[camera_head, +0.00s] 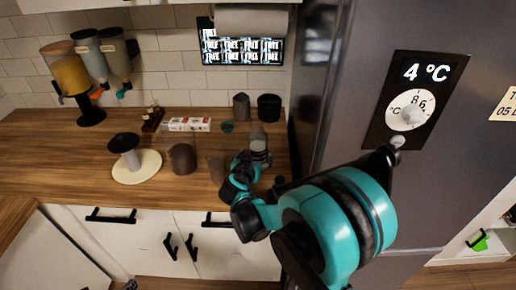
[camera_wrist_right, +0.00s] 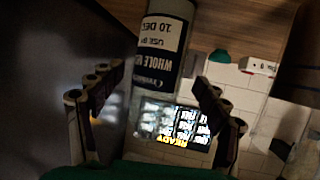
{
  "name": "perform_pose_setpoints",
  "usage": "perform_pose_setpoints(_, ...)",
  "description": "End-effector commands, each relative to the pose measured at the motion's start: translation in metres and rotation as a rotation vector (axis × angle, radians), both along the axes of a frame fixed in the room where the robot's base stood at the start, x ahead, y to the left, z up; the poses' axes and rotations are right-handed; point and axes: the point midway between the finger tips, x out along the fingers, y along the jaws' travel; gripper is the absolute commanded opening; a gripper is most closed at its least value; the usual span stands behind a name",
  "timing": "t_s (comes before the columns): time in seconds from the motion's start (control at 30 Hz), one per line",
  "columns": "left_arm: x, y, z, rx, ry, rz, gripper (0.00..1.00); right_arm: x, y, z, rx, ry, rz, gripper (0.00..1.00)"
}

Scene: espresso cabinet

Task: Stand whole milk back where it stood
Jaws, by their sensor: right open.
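The whole milk (camera_head: 259,146) is a bottle that appears upright at the right part of the wooden counter, near the fridge side. In the right wrist view, which is upside down, the whole milk (camera_wrist_right: 160,50) shows its dark label with "WHOLE" and a use-by date. My right gripper (camera_head: 248,168) is at the bottle's near side, partly covering its lower part. In the right wrist view my right gripper (camera_wrist_right: 155,90) has its fingers spread, one to each side of the bottle, with visible gaps. My left gripper is not in view.
The grey fridge (camera_head: 345,110) with a 4 °C display stands close on the right. Dark cups (camera_head: 182,158) and canisters (camera_head: 269,107) stand nearby. A grinder-like item on a round cream base (camera_head: 144,168) stands left. The counter's front left (camera_head: 60,165) is clear.

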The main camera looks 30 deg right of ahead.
Motion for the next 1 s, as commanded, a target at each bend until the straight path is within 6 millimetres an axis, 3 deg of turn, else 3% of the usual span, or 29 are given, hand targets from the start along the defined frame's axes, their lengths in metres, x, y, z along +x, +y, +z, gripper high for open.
perform_pose_setpoints(0.37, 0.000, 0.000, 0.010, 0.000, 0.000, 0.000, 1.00, -0.036, 0.026, 0.015, 0.017, 0.052, 0.023, 0.76)
perform_pose_setpoints(0.57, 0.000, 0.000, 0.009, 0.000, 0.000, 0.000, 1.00, -0.093, 0.056, 0.015, 0.087, 0.264, 0.171, 0.76)
perform_pose_setpoints(0.8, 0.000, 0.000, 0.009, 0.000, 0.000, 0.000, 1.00, -0.176, 0.117, 0.006, 0.174, 0.472, 0.478, 0.76)
perform_pose_setpoints(1.0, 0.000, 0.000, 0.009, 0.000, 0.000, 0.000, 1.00, -0.217, 0.156, 0.002, 0.205, 0.526, 0.674, 0.76)
